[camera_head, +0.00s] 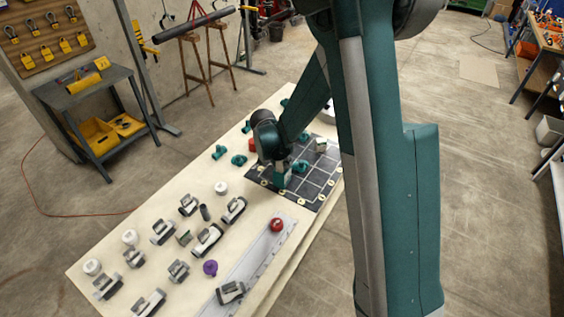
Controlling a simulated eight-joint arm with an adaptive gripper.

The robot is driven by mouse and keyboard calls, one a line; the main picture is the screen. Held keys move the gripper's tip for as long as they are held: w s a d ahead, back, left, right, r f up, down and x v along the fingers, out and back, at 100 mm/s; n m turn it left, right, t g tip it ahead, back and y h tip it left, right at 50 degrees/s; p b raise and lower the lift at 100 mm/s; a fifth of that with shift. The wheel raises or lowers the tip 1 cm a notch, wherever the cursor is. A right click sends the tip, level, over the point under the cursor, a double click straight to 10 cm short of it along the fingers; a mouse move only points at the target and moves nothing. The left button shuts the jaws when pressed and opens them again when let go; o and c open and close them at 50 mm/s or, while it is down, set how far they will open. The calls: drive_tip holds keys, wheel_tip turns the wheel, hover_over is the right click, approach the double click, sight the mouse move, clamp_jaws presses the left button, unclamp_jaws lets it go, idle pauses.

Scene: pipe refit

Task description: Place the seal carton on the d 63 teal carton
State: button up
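My gripper (283,184) points down over the near left part of a dark gridded mat (318,187) on the long table. It is small in view and its fingers blend with the dark mat, so I cannot tell whether it is open or holds anything. A small pale box-like thing (321,145) stands on the mat, to the right of and beyond my gripper. A teal piece (301,166) lies on the mat just right of the gripper. No label is readable, so I cannot tell which thing is the seal carton or the d 63 teal carton. My arm hides part of the mat and table.
Teal fittings (239,160) and a red piece (252,145) lie left of the mat. Grey clamps (207,240), white pieces (129,237), a purple piece (210,268) and a red round piece (277,225) occupy the near table. A pale strip (251,262) runs along its right edge.

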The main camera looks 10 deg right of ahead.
drive_tip(key=shift+o, duration=1)
drive_tip(key=shift+r, duration=0.25)
drive_tip(key=v, duration=1.2)
drive_tip(key=shift+p, duration=0.3)
drive_tip(key=s+d+r+n+t+y, duration=0.1)
drive_tip(key=s+d+r+n, duration=0.1)
drive_tip(key=s+r, duration=0.55)
drive_tip(key=s+d+r+n+t+y, duration=0.1)
drive_tip(key=s+d+r+n, duration=0.2)
drive_tip(key=s+r, duration=0.45)
drive_tip(key=s+d+r+n+t+y, duration=0.1)
drive_tip(key=s+n, duration=0.3)
drive_tip(key=s, duration=1.4)
drive_tip(key=shift+s+r+t, duration=0.25)
drive_tip(key=shift+r+t, duration=0.15)
drive_tip(key=shift+t, duration=0.1)
